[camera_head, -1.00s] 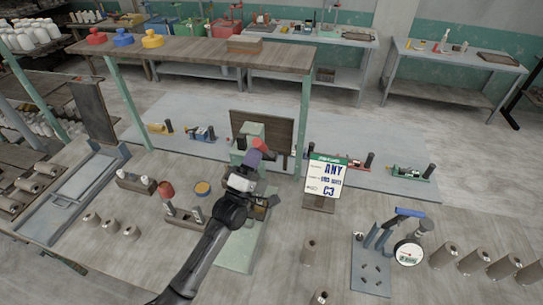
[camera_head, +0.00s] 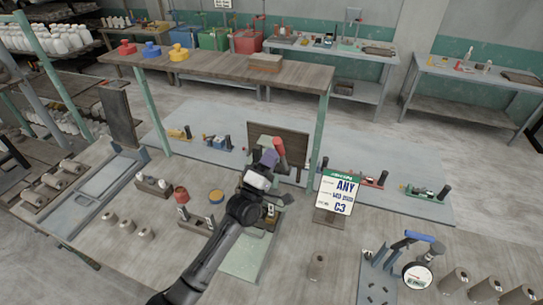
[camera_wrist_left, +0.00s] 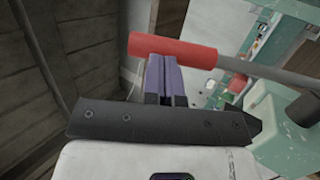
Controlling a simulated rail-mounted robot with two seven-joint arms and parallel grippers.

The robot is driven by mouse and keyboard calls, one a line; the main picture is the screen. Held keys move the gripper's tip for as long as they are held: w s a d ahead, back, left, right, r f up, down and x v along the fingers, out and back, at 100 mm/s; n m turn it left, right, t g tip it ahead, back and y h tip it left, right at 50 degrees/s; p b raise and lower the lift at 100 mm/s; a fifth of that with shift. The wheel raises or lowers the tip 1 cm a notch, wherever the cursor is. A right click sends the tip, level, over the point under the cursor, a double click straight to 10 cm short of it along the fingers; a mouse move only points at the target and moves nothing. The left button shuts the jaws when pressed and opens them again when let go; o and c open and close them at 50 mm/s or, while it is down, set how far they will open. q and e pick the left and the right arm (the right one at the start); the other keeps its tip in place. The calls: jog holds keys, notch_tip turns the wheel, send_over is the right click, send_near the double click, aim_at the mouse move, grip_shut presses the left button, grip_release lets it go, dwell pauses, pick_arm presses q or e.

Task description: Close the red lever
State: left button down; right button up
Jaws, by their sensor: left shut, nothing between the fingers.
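The red lever's handle (camera_head: 279,147) stands steeply just beyond my left gripper (camera_head: 268,158) in the head view. In the left wrist view the red grip (camera_wrist_left: 172,50) lies across the picture on a grey rod (camera_wrist_left: 265,72), which runs right toward a pale green part (camera_wrist_left: 285,135). My left gripper (camera_wrist_left: 165,80) has purple fingers pressed together with nothing between them. The fingertips are right at the underside of the red grip in that view; I cannot tell whether they touch it. My arm hides much of the lever's mount. My right gripper is not in view.
A sign (camera_head: 338,192) stands to the right of the arm. A wooden board (camera_head: 290,131) is behind the lever. A blue-handled device with a dial (camera_head: 417,275) stands at front right. Grey cones (camera_head: 145,234) stand at left. A shelf (camera_head: 215,68) on green posts spans behind.

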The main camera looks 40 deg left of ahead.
pick_arm(q)
jog(key=r+b+v, duration=0.1)
jog(key=b+v, duration=0.2)
jog(key=v, duration=1)
jog(key=shift+s+d+f, duration=0.15)
jog(key=shift+s, duration=0.35)
